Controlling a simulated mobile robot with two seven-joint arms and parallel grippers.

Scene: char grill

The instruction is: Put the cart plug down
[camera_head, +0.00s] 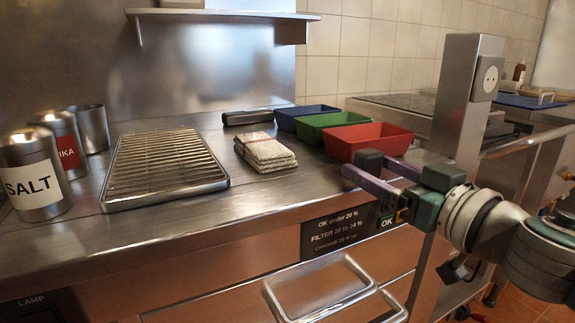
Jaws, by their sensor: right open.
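My right gripper (360,168) comes in from the right, in front of the red bin, above the front edge of the steel counter. Its fingers are apart, and I see nothing held between them. I cannot make out the cart plug for certain. A small dark object (455,270) shows low beneath my right arm, but I cannot tell what it is. A wall-type socket (490,79) sits on the steel post (460,105) behind my arm, with nothing plugged in. My left gripper is not in view.
A grill rack (167,165), folded cloths (265,152), a salt canister (35,180) and blue (303,114), green (330,124) and red (368,140) bins stand on the counter (255,195). Bare counter lies in front of the cloths.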

